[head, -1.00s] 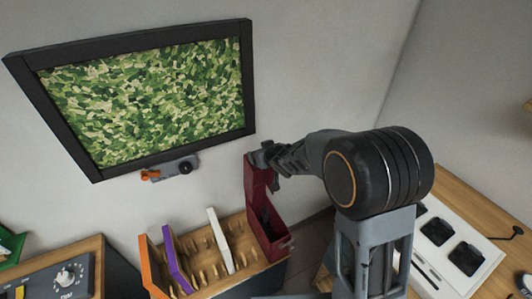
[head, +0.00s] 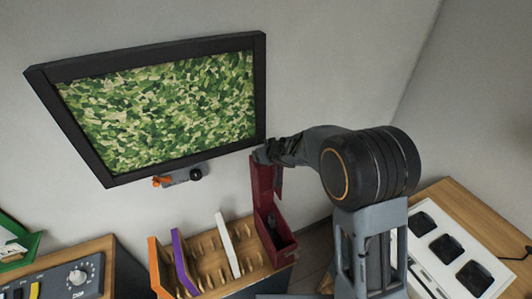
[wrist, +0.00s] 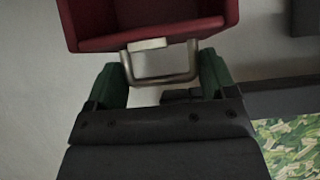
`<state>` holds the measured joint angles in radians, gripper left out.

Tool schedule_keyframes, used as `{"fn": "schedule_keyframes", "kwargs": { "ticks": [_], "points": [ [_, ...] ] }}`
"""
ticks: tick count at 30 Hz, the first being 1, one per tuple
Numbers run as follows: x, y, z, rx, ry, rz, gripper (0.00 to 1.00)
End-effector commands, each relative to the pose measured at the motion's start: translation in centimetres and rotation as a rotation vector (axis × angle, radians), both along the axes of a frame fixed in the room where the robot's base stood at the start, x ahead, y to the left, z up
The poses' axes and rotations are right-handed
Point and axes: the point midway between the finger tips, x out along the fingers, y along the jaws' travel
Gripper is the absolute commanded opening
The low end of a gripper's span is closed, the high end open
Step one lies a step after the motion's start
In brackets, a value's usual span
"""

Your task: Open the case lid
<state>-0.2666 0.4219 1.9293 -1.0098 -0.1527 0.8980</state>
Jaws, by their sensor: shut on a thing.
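The red case (head: 284,243) stands at the right end of a wooden bench top in the head view, with its inside showing and something dark in it. Its red lid (head: 262,187) stands up, roughly upright, at the back edge by the wall. My gripper (head: 267,153) is at the lid's top edge. In the wrist view, the green fingers of my gripper (wrist: 160,82) are shut on the metal handle (wrist: 162,78) of the red lid (wrist: 150,38). The arm hides part of the area right of the lid.
A wooden rack (head: 212,262) with orange, purple and white upright panels is just left of the case. A black-framed green picture (head: 160,108) hangs on the wall close to my gripper. A white panel with dark square recesses (head: 450,252) lies on a wooden surface at right.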

Motion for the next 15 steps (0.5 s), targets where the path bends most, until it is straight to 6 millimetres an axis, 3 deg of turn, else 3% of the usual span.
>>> {"fn": "schedule_keyframes", "kwargs": {
  "ticks": [8,9,12,15],
  "points": [
    [0.18,-0.24,0.26,-0.002,-0.006,-0.004,0.35],
    [0.18,-0.24,0.26,-0.002,-0.006,-0.004,0.82],
    [0.14,-0.18,0.2,-0.002,-0.004,-0.002,0.89],
    [0.08,-0.06,0.15,-0.002,-0.003,0.0,0.89]
  ]
}}
